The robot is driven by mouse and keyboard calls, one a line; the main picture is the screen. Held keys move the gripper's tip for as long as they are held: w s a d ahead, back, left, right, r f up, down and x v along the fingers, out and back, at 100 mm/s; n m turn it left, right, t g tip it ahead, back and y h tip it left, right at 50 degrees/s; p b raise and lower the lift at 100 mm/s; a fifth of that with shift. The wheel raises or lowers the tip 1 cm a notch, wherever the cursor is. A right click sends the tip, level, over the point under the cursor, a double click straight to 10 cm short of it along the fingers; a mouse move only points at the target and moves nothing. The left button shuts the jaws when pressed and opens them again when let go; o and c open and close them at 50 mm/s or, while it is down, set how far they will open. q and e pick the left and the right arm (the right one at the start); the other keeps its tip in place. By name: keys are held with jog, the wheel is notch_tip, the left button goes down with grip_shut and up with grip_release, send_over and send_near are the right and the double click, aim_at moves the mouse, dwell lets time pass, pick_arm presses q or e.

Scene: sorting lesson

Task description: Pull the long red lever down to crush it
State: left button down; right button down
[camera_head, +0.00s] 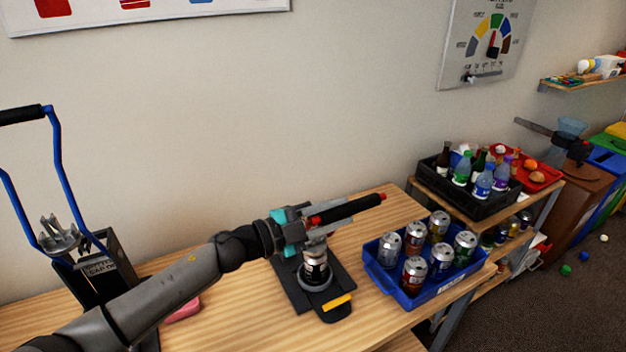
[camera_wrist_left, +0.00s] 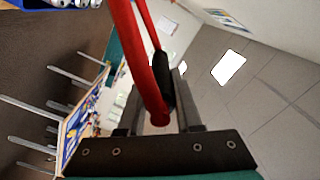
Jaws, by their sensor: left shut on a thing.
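The can crusher (camera_head: 341,275) stands on the wooden table with a dark base plate and a yellow strip at its front. A can (camera_head: 315,263) stands upright in it, under the press head. In the left wrist view, the red lever (camera_wrist_left: 150,75) with a black part runs between the fingers of my left gripper (camera_wrist_left: 158,100). My right gripper is not in view.
A blue crate (camera_head: 377,281) with several cans stands right of the crusher. A black crate (camera_head: 443,193) of bottles and a red tray (camera_head: 545,172) are behind it. A black device with blue handles (camera_head: 57,150) stands at left. A pink object (camera_head: 183,309) lies near my arm.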

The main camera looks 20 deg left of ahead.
pick_arm(q)
jog(key=s+d+f+m+b, duration=0.2)
jog(key=f+b, duration=0.4)
jog(key=f, duration=0.3)
jog(key=s+d+f+m+b, duration=0.3)
jog(key=f+b, duration=0.3)
jog(key=f, duration=0.3)
jog(key=s+d+f+m+b, duration=0.2)
jog(key=s+d+f+b, duration=0.1)
jog(key=f+b, duration=0.4)
jog(key=shift+s+d+f+m, duration=0.15)
jog(key=shift+d+f+m, duration=0.25)
jog(key=shift+f, duration=0.7)
jog(key=c, duration=0.6)
grip_release()
jog(key=shift+r, duration=0.1)
jog(key=shift+r, duration=0.1)
jog(key=v, duration=1.5)
